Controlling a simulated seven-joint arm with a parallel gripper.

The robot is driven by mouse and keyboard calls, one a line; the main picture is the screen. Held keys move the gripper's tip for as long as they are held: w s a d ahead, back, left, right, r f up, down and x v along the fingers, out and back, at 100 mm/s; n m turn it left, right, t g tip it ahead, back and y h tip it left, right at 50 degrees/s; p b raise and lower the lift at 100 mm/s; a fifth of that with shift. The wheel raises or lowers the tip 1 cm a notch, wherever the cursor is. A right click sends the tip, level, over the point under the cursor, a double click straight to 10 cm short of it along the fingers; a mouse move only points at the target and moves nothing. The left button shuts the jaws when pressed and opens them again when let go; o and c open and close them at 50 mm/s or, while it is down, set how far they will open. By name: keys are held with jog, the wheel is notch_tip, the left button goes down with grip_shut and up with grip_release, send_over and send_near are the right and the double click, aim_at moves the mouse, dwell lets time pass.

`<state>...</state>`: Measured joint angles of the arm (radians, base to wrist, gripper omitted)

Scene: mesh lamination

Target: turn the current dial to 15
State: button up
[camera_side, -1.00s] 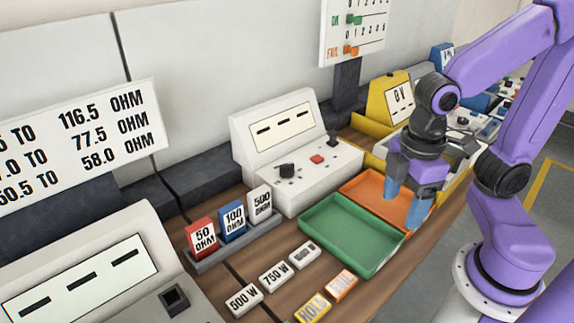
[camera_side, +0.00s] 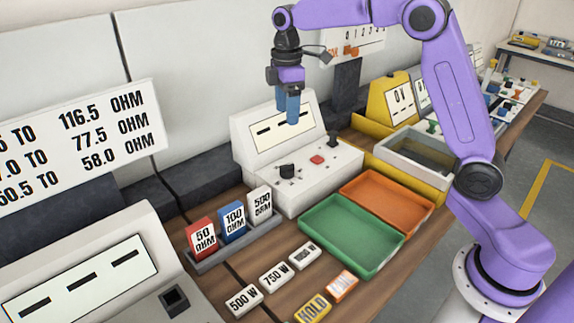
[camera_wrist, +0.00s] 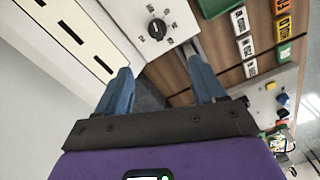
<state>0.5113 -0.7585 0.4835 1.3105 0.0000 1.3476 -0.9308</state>
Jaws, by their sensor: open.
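A white console (camera_side: 300,175) with a sloped display showing dashes stands behind the trays. On its top are a black dial (camera_side: 287,171), a red button (camera_side: 317,160) and a black lever switch (camera_side: 333,138). In the wrist view a black dial (camera_wrist: 157,28) sits on a white panel with printed marks around it; the marks are too small to read. Which dial is the current dial I cannot tell. My gripper (camera_side: 291,108) hangs above the console, in front of its display, fingers down and empty. Its blue fingers also show open in the wrist view (camera_wrist: 160,85), apart from the dial.
A green tray (camera_side: 352,268) and an orange tray (camera_side: 425,222) lie in front of the console. Labelled blocks stand in a grey rack (camera_side: 205,262). A yellow unit (camera_side: 392,100) reads 0 V or similar to the right. Loose label blocks lie at the front.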

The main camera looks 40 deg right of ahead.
send_near(287, 165)
notch_tip(287, 165, down, 10)
dwell(0.6)
jog(key=shift+c, duration=0.3)
jog(key=c, duration=1)
